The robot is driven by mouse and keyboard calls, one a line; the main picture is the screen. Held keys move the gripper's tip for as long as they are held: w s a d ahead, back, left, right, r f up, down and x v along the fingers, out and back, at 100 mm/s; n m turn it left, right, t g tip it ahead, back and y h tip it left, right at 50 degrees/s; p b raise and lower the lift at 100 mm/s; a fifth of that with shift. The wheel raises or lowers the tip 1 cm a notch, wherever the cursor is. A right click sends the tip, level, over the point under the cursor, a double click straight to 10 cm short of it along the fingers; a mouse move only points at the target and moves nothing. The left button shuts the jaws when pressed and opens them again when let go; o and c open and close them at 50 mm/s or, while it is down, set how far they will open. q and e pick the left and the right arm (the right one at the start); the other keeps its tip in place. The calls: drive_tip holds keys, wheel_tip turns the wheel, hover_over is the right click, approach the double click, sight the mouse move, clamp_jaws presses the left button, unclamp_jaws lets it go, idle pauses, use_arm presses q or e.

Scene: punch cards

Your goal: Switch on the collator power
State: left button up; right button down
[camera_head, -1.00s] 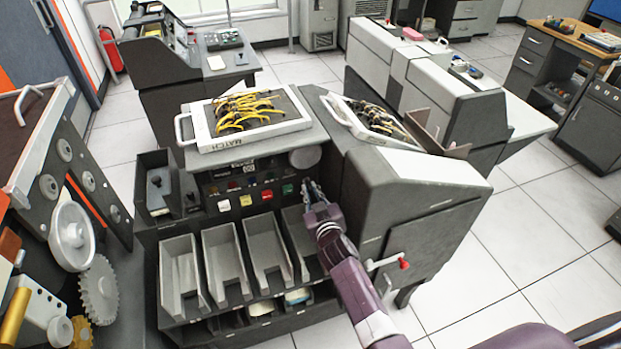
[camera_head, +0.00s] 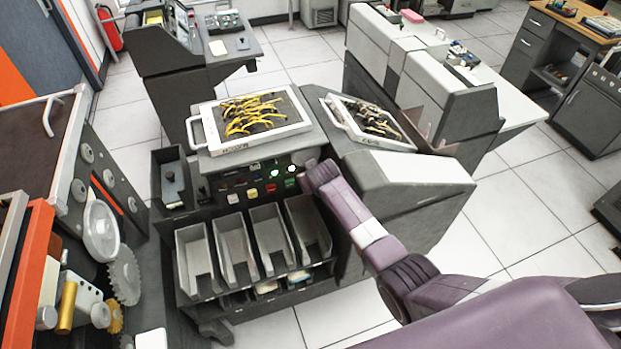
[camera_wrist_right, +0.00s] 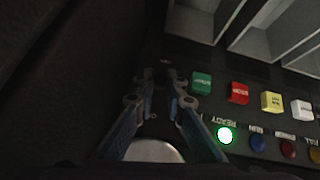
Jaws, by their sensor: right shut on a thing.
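The collator (camera_head: 232,162) is a dark grey machine with a sloping button panel. My right gripper (camera_wrist_right: 164,76) is at the panel beside the green START button (camera_wrist_right: 202,82). Its fingers are closed on a small dark part, apparently the power switch, which they mostly hide. The READY lamp (camera_wrist_right: 225,135) glows green; in the head view it shows as a bright spot (camera_head: 291,168). In the head view my right arm covers the panel's right end, and its fingertips are hidden. My left gripper is not in view.
A red STOP button (camera_wrist_right: 238,93) and a yellow button (camera_wrist_right: 271,101) sit near the gripper. Several grey card pockets (camera_head: 270,240) stand below the panel. Two trays of wires (camera_head: 205,130) lie on top. A machine with gears (camera_head: 100,230) stands at left.

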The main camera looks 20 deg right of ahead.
drive_tip(key=shift+w+r+g, duration=0.15)
drive_tip(key=shift+r+g, duration=0.05)
drive_tip(key=shift+g, duration=0.2)
idle(0.3)
drive_tip(key=c, duration=2)
unclamp_jaws()
drive_tip(key=v, duration=1.2)
drive_tip(key=shift+w+r, duration=0.1)
drive_tip(key=shift+w, duration=0.1)
